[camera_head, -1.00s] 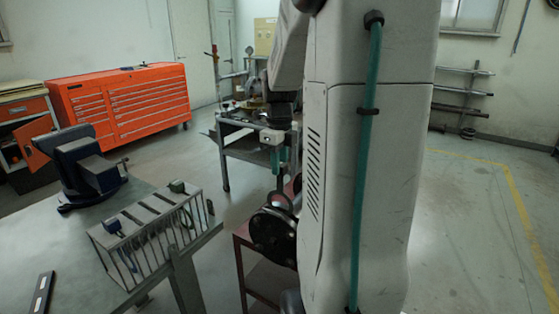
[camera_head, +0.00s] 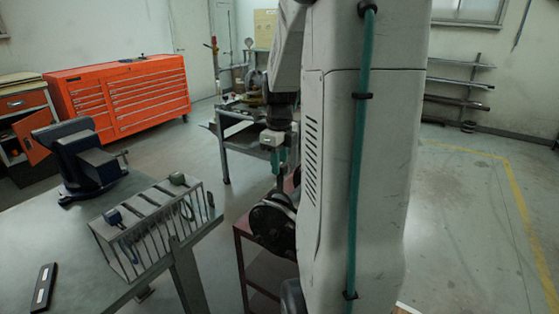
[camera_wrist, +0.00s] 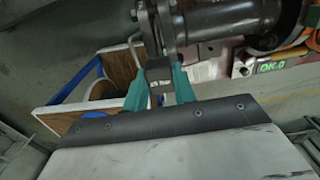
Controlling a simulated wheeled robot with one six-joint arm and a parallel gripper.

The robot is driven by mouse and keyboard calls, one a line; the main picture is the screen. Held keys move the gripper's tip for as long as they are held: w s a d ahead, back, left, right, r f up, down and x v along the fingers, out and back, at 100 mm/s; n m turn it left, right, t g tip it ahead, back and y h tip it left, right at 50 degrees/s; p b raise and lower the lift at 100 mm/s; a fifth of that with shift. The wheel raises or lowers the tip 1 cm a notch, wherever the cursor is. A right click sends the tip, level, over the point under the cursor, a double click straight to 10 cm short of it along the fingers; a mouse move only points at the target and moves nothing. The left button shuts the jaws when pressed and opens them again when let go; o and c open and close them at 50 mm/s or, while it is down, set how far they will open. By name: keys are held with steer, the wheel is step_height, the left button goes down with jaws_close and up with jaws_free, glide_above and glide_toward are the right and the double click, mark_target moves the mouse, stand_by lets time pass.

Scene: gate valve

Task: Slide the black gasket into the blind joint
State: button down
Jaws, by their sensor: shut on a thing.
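My gripper (camera_head: 281,163) has teal fingers and is shut on the dark tab of the black gasket (camera_head: 283,181). The gasket hangs down from the fingers at the top of the blind joint (camera_head: 270,222), a dark round flange low in the head view. In the wrist view, my gripper (camera_wrist: 159,88) pinches the dark tab (camera_wrist: 158,70) just beside the bolted flanges of the joint (camera_wrist: 147,30). The gasket's ring is mostly hidden there. I cannot tell how deep it sits between the flanges.
The joint sits over a dark red stand (camera_head: 262,270). A slotted grey rack (camera_head: 160,222) and a blue vise (camera_head: 85,160) are on the table at left. A wood-and-blue box (camera_wrist: 65,100) lies below in the wrist view. My arm hides much of the head view.

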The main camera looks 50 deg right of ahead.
mark_target(279, 190)
steer(key=shift+f, duration=5.05)
steer(key=c, duration=1.1)
jaws_free()
steer(key=shift+o, duration=0.2)
step_height(279, 190, up, 8)
steer(key=shift+f, duration=0.1)
